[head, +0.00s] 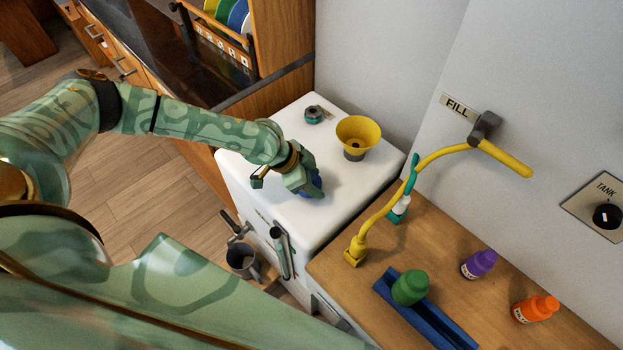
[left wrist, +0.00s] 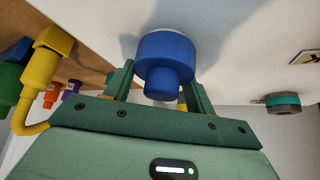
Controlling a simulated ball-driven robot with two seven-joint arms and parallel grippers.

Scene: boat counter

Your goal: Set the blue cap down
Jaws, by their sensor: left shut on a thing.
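The blue cap (head: 317,186) is between the fingers of my left gripper (head: 303,186), over the white counter top (head: 345,205). In the left wrist view the cap (left wrist: 165,62) shows as a wide blue disc with a narrower knob towards me. The green fingers (left wrist: 160,88) of my left gripper are shut on it, one on each side. The cap is at or very close to the white surface; I cannot tell whether it touches. My right gripper is not in view.
A yellow funnel (head: 358,135) and a teal and grey fitting (head: 314,115) stand behind on the white top.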

